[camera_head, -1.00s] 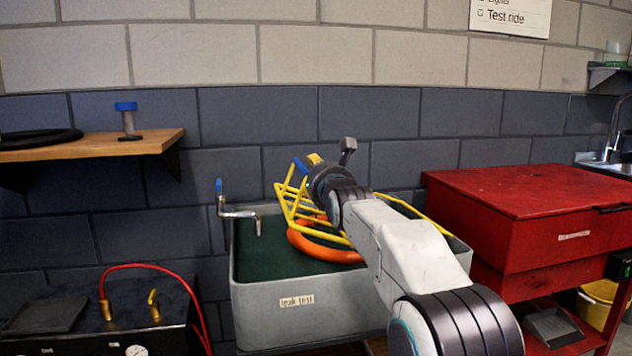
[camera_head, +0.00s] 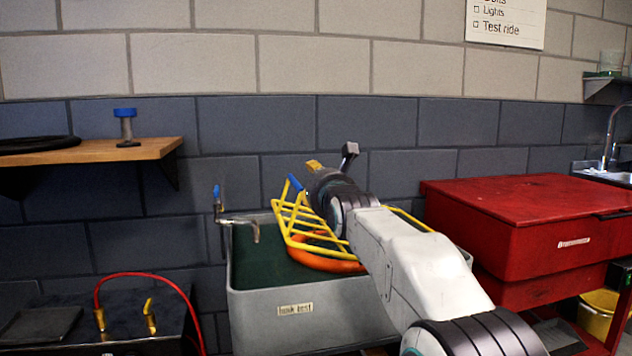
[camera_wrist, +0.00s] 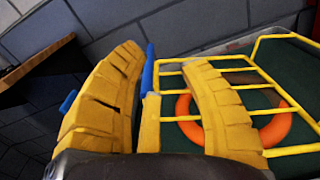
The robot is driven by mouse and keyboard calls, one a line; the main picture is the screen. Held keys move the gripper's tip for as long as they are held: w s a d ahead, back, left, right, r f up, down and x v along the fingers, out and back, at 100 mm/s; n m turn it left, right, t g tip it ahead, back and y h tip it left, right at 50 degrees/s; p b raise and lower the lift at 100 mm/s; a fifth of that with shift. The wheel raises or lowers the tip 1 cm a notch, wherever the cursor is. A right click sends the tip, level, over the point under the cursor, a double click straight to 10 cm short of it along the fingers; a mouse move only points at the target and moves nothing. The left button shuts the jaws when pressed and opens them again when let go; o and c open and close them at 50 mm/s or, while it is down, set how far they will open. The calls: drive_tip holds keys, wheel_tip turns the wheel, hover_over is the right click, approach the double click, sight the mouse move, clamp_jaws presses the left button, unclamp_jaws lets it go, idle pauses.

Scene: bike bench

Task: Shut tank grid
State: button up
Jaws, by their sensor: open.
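My gripper (camera_head: 316,168) is at that raised edge. In the wrist view its yellow fingers (camera_wrist: 163,60) are apart, with the blue grip between them, close to the left finger. Whether they touch is unclear.
An orange ring (camera_head: 320,262) lies in the tank under the grid. A tap (camera_head: 240,222) reaches over the tank's left rim. A red chest (camera_head: 520,235) stands close on the right. A wooden shelf (camera_head: 100,151) with a blue-capped item (camera_head: 126,127) is at left.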

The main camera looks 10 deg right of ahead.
drive_tip(key=shift+s, duration=0.1)
drive_tip(key=s, duration=1.1)
drive_tip(key=shift+s, duration=0.4)
